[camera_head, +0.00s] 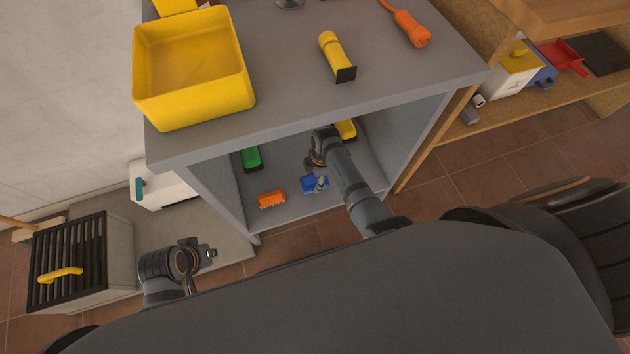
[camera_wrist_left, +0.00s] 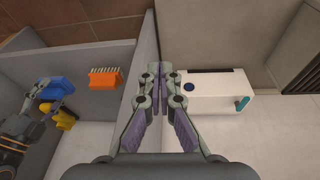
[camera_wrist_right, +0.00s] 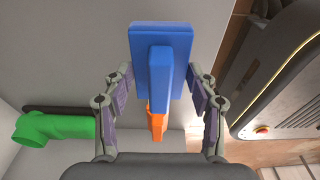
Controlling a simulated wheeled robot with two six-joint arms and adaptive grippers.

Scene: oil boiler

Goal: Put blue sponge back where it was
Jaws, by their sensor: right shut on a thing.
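The blue sponge (camera_head: 309,185) is inside the grey cabinet's lower compartment, close to its front opening. In the right wrist view the blue sponge (camera_wrist_right: 160,60) is a flat block with a raised bar, held between the fingers of my right gripper (camera_wrist_right: 163,95). My right arm reaches into the compartment, and the gripper (camera_head: 320,182) is shut on the sponge. I cannot tell whether the sponge touches the shelf floor. The sponge also shows in the left wrist view (camera_wrist_left: 57,88). My left gripper (camera_head: 212,253) is outside the cabinet at the left, shut and empty; its fingers meet in its wrist view (camera_wrist_left: 157,85).
An orange brush (camera_head: 271,199) lies left of the sponge. A green item (camera_head: 251,157) and a yellow item (camera_head: 346,130) are deeper in the compartment. A yellow bin (camera_head: 195,105), a yellow flashlight (camera_head: 335,55) and an orange tool (camera_head: 410,28) are on the cabinet top (camera_head: 290,95).

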